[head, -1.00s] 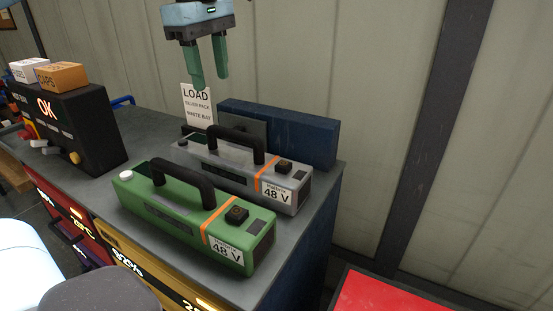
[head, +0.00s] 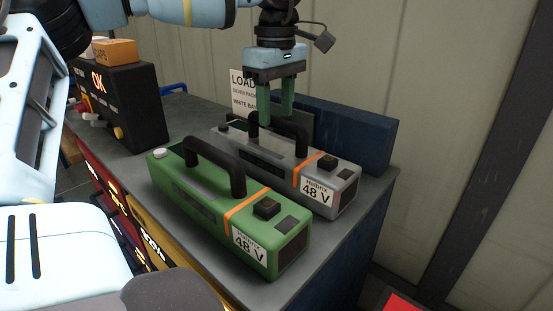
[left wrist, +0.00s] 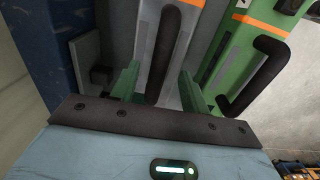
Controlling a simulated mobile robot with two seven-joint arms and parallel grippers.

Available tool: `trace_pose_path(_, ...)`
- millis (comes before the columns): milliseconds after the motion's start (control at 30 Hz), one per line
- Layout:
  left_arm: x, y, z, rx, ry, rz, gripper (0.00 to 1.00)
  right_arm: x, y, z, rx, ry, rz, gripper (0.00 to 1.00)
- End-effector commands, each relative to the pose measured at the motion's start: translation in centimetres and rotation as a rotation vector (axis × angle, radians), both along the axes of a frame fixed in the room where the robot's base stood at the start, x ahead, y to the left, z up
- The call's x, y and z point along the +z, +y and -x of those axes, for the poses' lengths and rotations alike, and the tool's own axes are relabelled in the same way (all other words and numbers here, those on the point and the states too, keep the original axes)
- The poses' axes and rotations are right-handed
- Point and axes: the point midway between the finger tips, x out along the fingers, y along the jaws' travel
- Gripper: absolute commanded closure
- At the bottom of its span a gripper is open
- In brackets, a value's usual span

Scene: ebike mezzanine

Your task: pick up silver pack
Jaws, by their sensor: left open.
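The silver pack (head: 272,157) is a long grey case with a black handle, an orange stripe and a 48 V label. It lies on the grey bench top behind the green pack (head: 205,195). My left gripper (head: 275,117) points down at the silver pack's handle, its green fingers open. In the left wrist view the silver pack (left wrist: 186,55) and its black handle lie between the two open fingers (left wrist: 160,88); I cannot tell how deep the handle sits between them. The green pack (left wrist: 232,50) is beside it there. My right gripper is not in view.
A dark blue box (head: 345,137) stands right behind the silver pack. A LOAD sign (head: 240,92) stands behind the handle. A black tester box (head: 125,105) with an OK display is at the left of the bench. The green pack sits close in front.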

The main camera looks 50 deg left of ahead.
Motion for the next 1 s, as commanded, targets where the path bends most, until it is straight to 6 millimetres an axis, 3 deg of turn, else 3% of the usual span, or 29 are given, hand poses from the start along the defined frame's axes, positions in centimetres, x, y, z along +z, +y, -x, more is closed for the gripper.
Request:
trace_pose_path(333, -4.3, 0.2, -0.1, -0.001, 0.003, 0.0, 0.54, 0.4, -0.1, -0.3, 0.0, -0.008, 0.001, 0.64)
trace_pose_path(667, -5.0, 0.2, -0.2, 0.0, 0.001, 0.0, 0.54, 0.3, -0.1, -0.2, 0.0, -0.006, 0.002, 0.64)
trace_pose_path(1000, -5.0, 0.2, -0.2, 0.0, 0.0, 0.0, 0.98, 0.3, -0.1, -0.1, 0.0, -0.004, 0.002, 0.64)
